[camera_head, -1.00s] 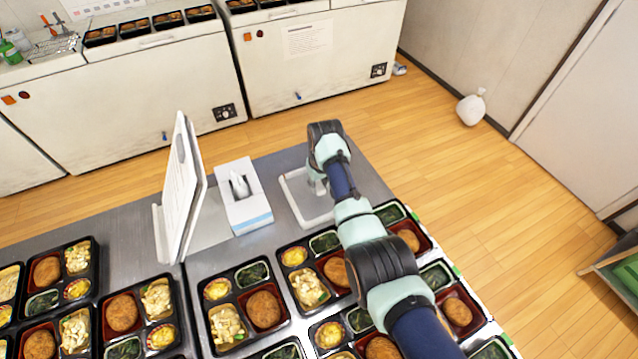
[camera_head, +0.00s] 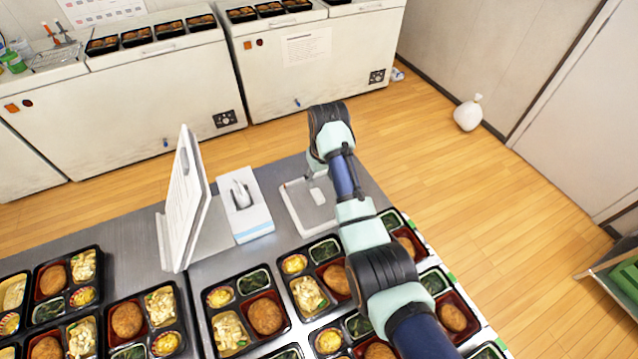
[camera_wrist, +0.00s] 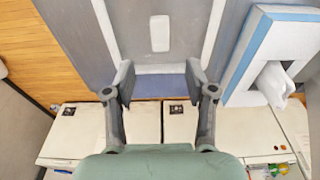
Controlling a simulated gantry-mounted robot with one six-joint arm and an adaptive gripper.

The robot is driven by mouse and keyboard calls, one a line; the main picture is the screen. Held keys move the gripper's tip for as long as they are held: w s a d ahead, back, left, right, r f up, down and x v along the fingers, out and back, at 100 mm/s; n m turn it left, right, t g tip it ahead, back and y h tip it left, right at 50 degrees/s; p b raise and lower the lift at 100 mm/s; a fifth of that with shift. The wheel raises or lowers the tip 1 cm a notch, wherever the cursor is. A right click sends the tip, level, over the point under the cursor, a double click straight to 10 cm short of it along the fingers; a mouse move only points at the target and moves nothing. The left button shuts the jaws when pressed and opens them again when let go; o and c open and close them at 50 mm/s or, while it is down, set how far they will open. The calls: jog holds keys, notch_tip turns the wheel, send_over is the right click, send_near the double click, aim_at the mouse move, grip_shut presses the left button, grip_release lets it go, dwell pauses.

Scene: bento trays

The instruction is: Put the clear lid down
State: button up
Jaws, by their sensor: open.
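The clear lid (camera_head: 291,208) lies flat on the grey metal table, a see-through rectangle with a pale rim and a small white patch in its middle. It also shows in the wrist view (camera_wrist: 155,69), at the top centre. My gripper (camera_wrist: 160,80) is open and empty, its two fingers apart with the lid's near rim showing between and beyond them. In the head view my gripper (camera_head: 313,172) is just above the far side of the lid, partly hidden by my wrist. The lid looks apart from the fingers.
Filled bento trays (camera_head: 234,340) cover the table's near side. White chest freezers (camera_head: 120,110) stand behind, with wooden floor (camera_head: 450,170) between and to the right.

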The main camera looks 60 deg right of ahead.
notch_tip(320, 180, up, 2)
jog(key=shift+s+a+r, duration=0.15)
jog(key=shift+r, duration=0.1)
jog(key=w+a+n+t+h, duration=0.15)
jog(key=w+a, duration=0.35)
jog(key=a, duration=0.5)
jog(key=w+a+n+t, duration=0.25)
jog(key=w+a, duration=0.35)
jog(key=a, duration=0.5)
jog(key=s+a+r+n+t+y, duration=0.1)
jog(key=s+a+r+t, duration=0.1)
jog(key=a, duration=0.6)
jog(key=s+a+r+n+t, duration=0.1)
jog(key=s+a+r+t, duration=0.2)
jog(key=a, duration=0.6)
jog(key=s+a+r+n+t+y, duration=0.1)
jog(key=s+a+r, duration=0.3)
jog(key=a, duration=0.4)
jog(key=shift+s+a+r+n+t+y, duration=0.15)
jog(key=shift+r+n+t+y, duration=0.2)
jog(key=shift+r+t, duration=0.35)
